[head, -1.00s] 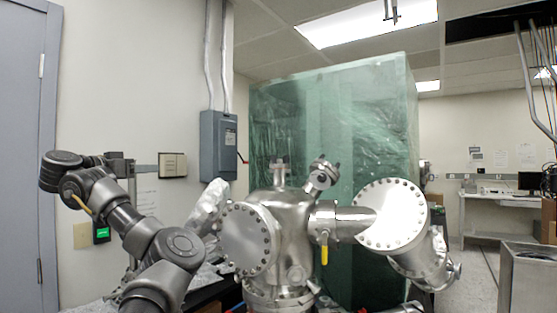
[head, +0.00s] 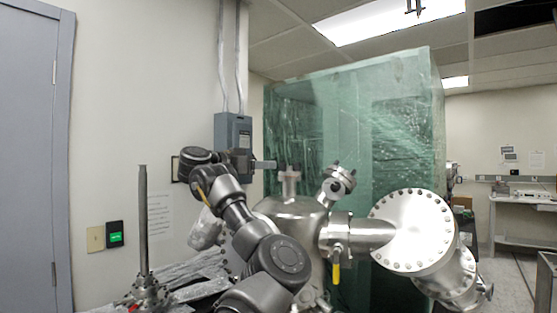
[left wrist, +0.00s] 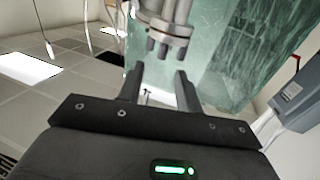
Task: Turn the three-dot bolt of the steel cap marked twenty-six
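The steel vacuum chamber (head: 285,208) stands in the middle of the head view. On top it has a small upright capped port (head: 289,183) and a tilted capped port (head: 338,182). My left gripper (head: 268,164) is left of the upright port, at about the height of its top, and points right. In the left wrist view my left gripper (left wrist: 158,76) is open, with nothing seen held. Beyond its fingertips is a steel flange cap (left wrist: 166,22) with several dark bolts, apart from the fingers. No number or dots can be read. My right gripper is not in view.
A large round bolted flange (head: 412,230) and a yellow-handled valve (head: 336,270) are on the chamber's right. A green plastic-wrapped block (head: 350,120) stands behind. A grey electrical box (head: 233,132) is on the wall. An upright rod (head: 143,220) stands at lower left.

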